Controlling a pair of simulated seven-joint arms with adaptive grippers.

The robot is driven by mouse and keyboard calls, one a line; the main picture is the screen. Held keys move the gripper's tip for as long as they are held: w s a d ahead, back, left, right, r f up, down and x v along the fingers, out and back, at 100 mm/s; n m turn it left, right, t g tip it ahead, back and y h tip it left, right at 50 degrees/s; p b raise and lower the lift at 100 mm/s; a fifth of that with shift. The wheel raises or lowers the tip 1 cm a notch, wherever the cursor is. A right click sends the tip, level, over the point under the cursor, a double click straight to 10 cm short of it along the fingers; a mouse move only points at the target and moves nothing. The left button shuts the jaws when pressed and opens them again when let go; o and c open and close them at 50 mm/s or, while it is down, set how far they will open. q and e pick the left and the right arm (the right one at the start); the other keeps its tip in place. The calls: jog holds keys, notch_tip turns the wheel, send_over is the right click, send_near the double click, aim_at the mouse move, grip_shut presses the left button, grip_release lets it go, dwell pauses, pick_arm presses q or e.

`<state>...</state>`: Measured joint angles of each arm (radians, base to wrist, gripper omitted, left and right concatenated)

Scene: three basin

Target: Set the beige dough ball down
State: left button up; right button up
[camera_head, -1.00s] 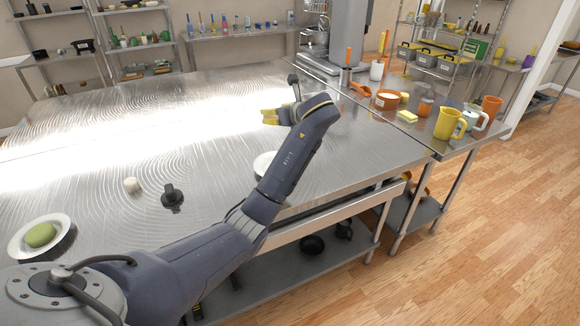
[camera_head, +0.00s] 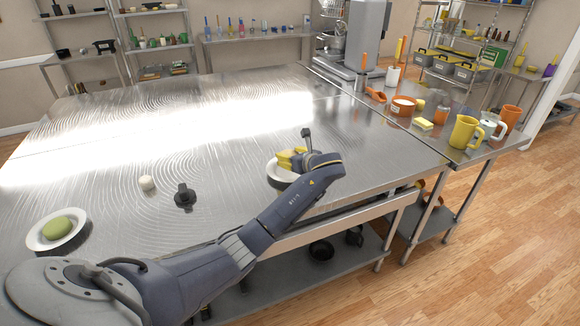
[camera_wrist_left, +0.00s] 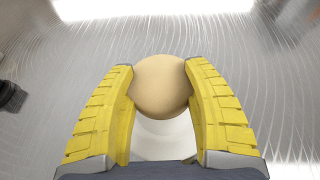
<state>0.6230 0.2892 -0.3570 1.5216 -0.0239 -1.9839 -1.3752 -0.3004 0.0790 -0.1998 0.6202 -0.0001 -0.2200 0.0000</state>
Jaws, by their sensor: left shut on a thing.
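My left gripper (camera_head: 290,159) has yellow fingers. In the left wrist view the fingers are shut on the beige dough ball (camera_wrist_left: 160,85), one at each side of it. The round ball is hidden in the head view. A white plate (camera_head: 273,171) lies at the gripper, near the table's front edge. Part of the plate shows behind the ball in the left wrist view (camera_wrist_left: 160,136). I cannot tell whether the ball touches the plate. My right gripper is not in view.
A dark knob-like object (camera_head: 184,196) and a small white piece (camera_head: 147,183) stand nearby. Mugs and a yellow pitcher (camera_head: 464,133) are on the right-hand table.

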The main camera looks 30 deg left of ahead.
pick_arm(q)
jog(key=shift+f, duration=2.05)
jog(key=shift+f, duration=0.2)
jog(key=o, duration=1.2)
jog(key=shift+o, duration=0.2)
jog(key=shift+r, duration=0.15)
jog(key=v, duration=1.2)
jog(key=shift+s, duration=0.1)
